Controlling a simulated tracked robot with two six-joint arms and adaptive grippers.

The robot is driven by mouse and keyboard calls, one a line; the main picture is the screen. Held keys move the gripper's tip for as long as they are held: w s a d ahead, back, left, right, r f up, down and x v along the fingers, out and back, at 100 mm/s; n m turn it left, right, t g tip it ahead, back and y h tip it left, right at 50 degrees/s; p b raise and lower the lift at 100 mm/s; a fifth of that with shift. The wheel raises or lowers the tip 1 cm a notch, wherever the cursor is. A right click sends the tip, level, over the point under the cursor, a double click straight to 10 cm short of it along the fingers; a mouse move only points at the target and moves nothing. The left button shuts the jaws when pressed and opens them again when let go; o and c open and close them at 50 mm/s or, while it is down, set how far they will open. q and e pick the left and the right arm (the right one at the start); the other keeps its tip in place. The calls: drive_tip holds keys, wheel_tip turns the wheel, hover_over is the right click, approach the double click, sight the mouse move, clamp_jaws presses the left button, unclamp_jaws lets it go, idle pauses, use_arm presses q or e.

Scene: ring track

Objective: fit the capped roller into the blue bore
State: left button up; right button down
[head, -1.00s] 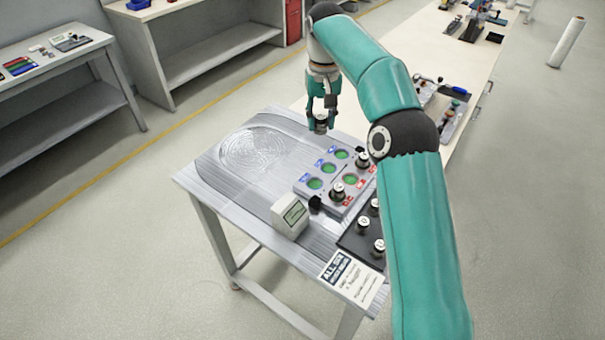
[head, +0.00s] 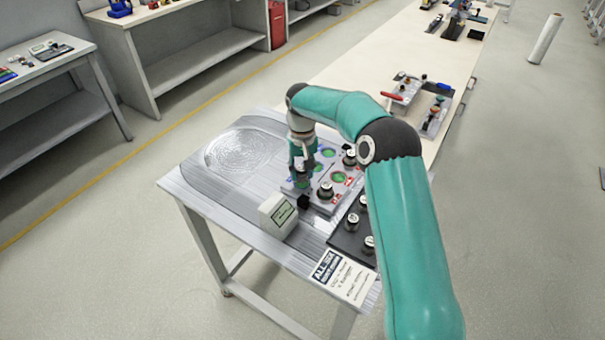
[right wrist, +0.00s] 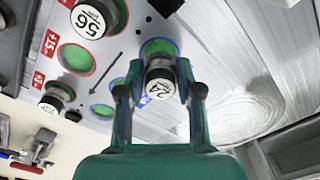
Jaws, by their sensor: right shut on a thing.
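My right gripper (head: 302,180) is shut on the capped roller, low over the near left end of the grey bore block (head: 318,202). In the right wrist view the gripper (right wrist: 160,88) grips the roller (right wrist: 159,88) from both sides, its white numbered cap facing the camera. The roller's far end overlaps the edge of a green-bottomed, blue-rimmed bore (right wrist: 158,47); I cannot tell whether it has entered. Two other blue-rimmed bores (right wrist: 121,85) (right wrist: 102,110) are empty. In the red row, one bore (right wrist: 75,58) is empty between two seated rollers (right wrist: 92,17) (right wrist: 58,95). My left gripper is out of view.
A small display box (head: 278,215) stands close in front of the block. A black rack (head: 343,246) with rollers and a printed card (head: 345,276) lie at the near right. The table's left side, with a swirl-marked patch (head: 240,152), is clear.

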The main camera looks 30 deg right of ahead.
drive_tip(key=shift+f, duration=0.95)
drive_tip(key=c, duration=0.8)
unclamp_jaws()
drive_tip(key=shift+o, duration=0.2)
wheel_tip(320, 180, up, 12)
drive_tip(key=shift+r, duration=0.1)
